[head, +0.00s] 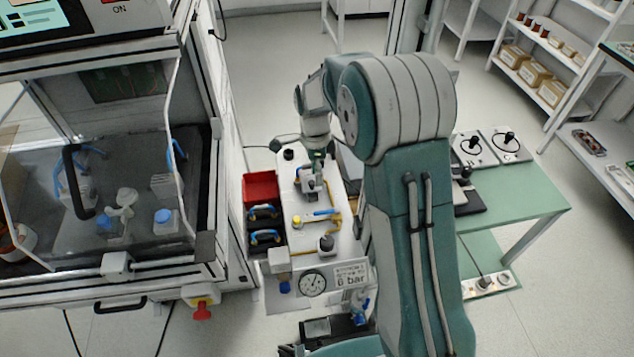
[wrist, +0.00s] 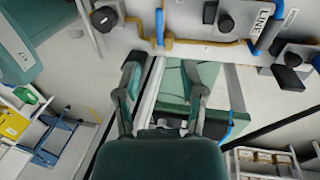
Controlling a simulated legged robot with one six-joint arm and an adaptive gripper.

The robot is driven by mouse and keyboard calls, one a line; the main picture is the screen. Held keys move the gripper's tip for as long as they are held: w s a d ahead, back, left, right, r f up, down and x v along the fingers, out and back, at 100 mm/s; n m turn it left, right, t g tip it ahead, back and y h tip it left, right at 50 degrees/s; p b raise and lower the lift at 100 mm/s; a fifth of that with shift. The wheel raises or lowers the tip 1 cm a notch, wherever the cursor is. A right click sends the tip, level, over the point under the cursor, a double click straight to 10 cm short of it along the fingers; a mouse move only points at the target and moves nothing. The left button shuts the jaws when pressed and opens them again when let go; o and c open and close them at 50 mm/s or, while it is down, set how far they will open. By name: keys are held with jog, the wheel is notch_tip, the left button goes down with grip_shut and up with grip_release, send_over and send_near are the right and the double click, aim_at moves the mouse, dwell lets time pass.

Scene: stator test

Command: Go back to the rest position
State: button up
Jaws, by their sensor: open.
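My gripper (head: 316,168) is over the white panel (head: 300,240) in the head view, small and partly hidden by its own wrist. In the wrist view my gripper (wrist: 162,90) has its two fingers spread apart, with nothing seen between them. The panel carries black knobs (head: 326,243), blue handles and yellow pipes. Its knobs and a "LINE" label also show along the top of the wrist view. I cannot tell whether the fingertips touch anything. My arm is bent and hides part of the panel's right side.
A machine with a clear-windowed enclosure (head: 110,190) stands at the left, with a red knob (head: 202,310) on its front. A red bin (head: 261,187) and dark bins line the panel's left. A pressure gauge (head: 312,283) is at its front. A green table (head: 530,195) stands right.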

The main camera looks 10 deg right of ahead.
jog(key=shift+r, duration=0.1)
dwell(0.4)
jog(key=s+d+r+n+t, duration=0.35)
jog(key=s+r+n, duration=0.6)
jog(key=r, duration=0.65)
jog(key=s+d+r+n+t, duration=0.1)
jog(key=s+r+n+t, duration=0.2)
jog(key=s+n, duration=0.5)
jog(key=s+t, duration=0.1)
jog(key=s, duration=0.7)
jog(key=shift+s+d+r, duration=0.2)
jog(key=shift+s, duration=0.15)
